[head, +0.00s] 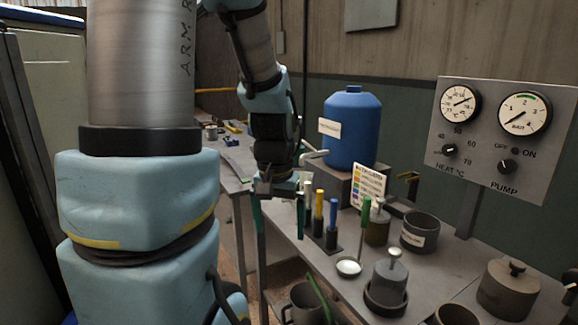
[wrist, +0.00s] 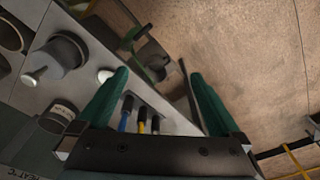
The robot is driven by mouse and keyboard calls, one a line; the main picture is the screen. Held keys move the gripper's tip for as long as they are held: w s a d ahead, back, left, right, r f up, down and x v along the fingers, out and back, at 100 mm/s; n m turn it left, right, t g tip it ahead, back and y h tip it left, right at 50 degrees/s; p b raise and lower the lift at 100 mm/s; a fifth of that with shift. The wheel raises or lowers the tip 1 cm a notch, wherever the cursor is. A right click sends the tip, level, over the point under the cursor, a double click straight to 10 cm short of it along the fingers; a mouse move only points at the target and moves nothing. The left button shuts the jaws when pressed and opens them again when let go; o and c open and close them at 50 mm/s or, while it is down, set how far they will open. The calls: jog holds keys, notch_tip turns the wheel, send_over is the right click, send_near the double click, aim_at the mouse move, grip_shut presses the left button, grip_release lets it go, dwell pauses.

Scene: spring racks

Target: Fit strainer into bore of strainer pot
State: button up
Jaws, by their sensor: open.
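A grey cylinder with a pale knob on a stem (head: 390,272), which looks like the strainer, stands upright in a dark round holder (head: 386,301) on the bench. It also shows in the wrist view (wrist: 62,54). A dark labelled pot (head: 413,241) with an open top stands behind it and shows in the wrist view (wrist: 55,121); its label is too small to read, so I cannot tell if it is the strainer pot. My gripper (head: 279,230) is open and empty, its green fingers spread at the bench's left edge, well left of both.
Several coloured handles (head: 319,205) stand in a rack near my gripper. A blue tank (head: 352,130) stands behind. A mug (head: 303,298) sits lower, beside the bench.

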jog(key=a, duration=0.1)
jog(key=s+a+f+n, duration=0.1)
jog(key=a, duration=0.1)
jog(key=s+a+f+n, duration=0.1)
jog(key=shift+s+a+f, duration=0.1)
jog(key=shift+a, duration=0.15)
jog(key=shift+c, duration=0.3)
jog(key=shift+s+a, duration=0.2)
jog(key=shift+a, duration=0.05)
jog(key=shift+c, duration=1.6)
jog(key=shift+m, duration=0.3)
jog(key=w+d+b, duration=0.1)
jog(key=d, duration=0.1)
jog(key=w+d+b, duration=0.1)
jog(key=d+b, duration=0.1)
jog(key=d, duration=0.1)
jog(key=w+d+f+b, duration=0.1)
jog(key=w+d+b, duration=0.1)
jog(key=shift+w+d, duration=0.1)
jog(key=shift+d, duration=0.3)
jog(key=shift+c, duration=0.6)
notch_tip(320, 180, up, 5)
jog(key=m+g+b, duration=0.1)
jog(key=b, duration=0.7)
send_over(395, 250)
jog(key=shift+f, duration=0.2)
notch_tip(395, 250, down, 10)
jog(key=shift+r+p, duration=0.1)
jog(key=shift+p, duration=1.05)
